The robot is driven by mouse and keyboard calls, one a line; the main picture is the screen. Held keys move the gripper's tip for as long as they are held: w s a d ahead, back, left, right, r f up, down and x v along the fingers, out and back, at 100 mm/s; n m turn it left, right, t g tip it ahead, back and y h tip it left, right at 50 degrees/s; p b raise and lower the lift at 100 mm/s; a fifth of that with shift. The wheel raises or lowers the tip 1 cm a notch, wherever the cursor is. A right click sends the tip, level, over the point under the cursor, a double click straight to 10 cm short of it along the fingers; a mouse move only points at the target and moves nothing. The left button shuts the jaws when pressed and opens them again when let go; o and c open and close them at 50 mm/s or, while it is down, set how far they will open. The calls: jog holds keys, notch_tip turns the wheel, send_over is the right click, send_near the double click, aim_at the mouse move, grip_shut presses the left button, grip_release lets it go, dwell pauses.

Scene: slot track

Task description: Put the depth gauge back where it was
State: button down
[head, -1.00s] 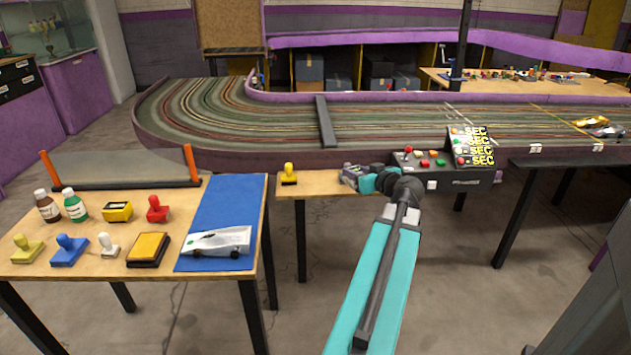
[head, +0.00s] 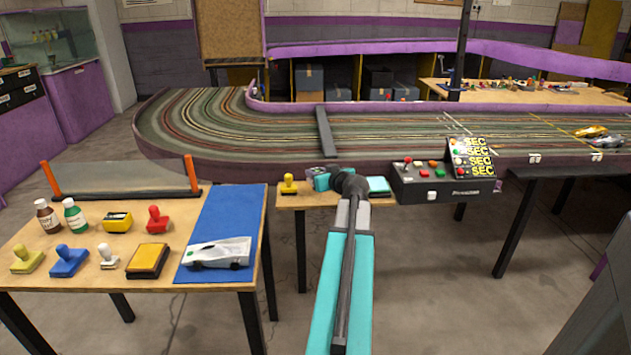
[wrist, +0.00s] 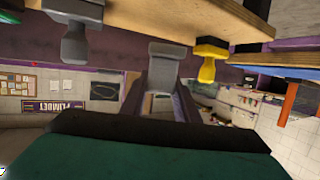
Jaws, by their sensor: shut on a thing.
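My gripper (head: 318,174) is over the small wooden table beside the track in the head view, mostly hidden by my own arm. In the wrist view, where the scene hangs upside down, my gripper (wrist: 160,88) is shut on a grey T-shaped piece (wrist: 165,52), which appears to be the depth gauge. The gauge is too small and covered to make out in the head view. Whether it touches the table cannot be told.
A yellow stamp (head: 288,184) stands left of my gripper on the small table (head: 292,202); it also shows in the wrist view (wrist: 207,60). A flat teal piece (head: 378,186) is at right, near the control box (head: 436,186). A dark stamp-like shape (wrist: 75,38) is also close.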

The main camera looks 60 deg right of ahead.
jog(key=shift+w, duration=0.6)
jog(key=shift+f, duration=0.1)
jog(key=shift+f, duration=1.7)
jog(key=shift+f+b, duration=0.15)
jog(key=shift+b, duration=0.25)
jog(key=c, duration=1.4)
grip_release()
jog(key=shift+o, duration=0.2)
jog(key=shift+s+r, duration=0.15)
jog(key=shift+r, duration=0.05)
jog(key=v, duration=1.1)
jog(key=shift+s+a+r, duration=0.15)
jog(key=shift+s+a, duration=0.05)
jog(key=shift+s, duration=0.15)
